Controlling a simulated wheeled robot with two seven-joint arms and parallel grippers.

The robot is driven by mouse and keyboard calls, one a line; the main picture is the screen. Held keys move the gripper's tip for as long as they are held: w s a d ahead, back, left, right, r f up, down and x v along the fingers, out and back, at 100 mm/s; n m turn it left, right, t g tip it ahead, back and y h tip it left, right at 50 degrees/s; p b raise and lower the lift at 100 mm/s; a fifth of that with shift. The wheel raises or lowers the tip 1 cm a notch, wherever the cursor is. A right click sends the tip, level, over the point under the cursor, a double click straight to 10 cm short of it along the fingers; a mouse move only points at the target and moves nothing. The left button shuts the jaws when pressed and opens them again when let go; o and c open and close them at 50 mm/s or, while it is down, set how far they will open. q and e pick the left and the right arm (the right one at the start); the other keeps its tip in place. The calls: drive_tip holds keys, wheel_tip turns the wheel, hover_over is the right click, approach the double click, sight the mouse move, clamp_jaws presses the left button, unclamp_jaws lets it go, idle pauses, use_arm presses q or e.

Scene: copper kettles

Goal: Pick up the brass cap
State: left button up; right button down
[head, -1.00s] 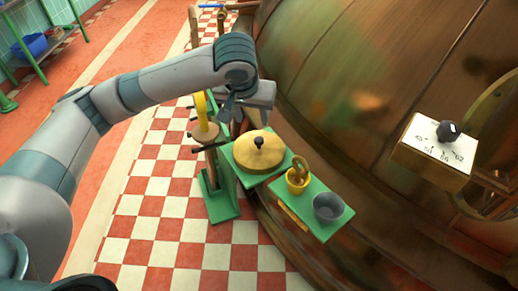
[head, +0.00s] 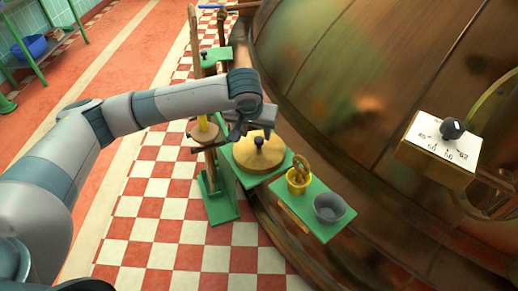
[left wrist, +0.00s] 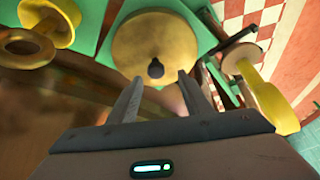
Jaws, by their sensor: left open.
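The brass cap (head: 255,158) is a round domed lid with a black knob (head: 259,142) on top. It rests on a green stand (head: 238,178). My left gripper (head: 252,134) is open and empty, just behind and above the cap in the head view, partly covering its far edge. In the left wrist view the cap (left wrist: 155,38) lies beyond the fingertips (left wrist: 157,78). Its knob (left wrist: 156,68) shows between the two fingers, near their tips. I cannot tell whether the fingers touch it. My right gripper is not in view.
The large copper kettle (head: 370,120) curves along the right. A dial box (head: 436,155) juts out. A wooden post stands left of the cap.

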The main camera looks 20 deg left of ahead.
sight(259, 139)
use_arm(q)
drive_tip(key=shift+d+b+x, duration=0.15)
drive_tip(key=shift+b+x, duration=0.05)
drive_tip(key=shift+x, duration=1.1)
drive_tip(key=shift+d+b+x, duration=0.15)
drive_tip(key=shift+d+x, duration=0.05)
drive_tip(key=shift+x, duration=1.1)
drive_tip(key=shift+s, duration=0.15)
drive_tip(key=shift+c, duration=0.7)
clamp_jaws()
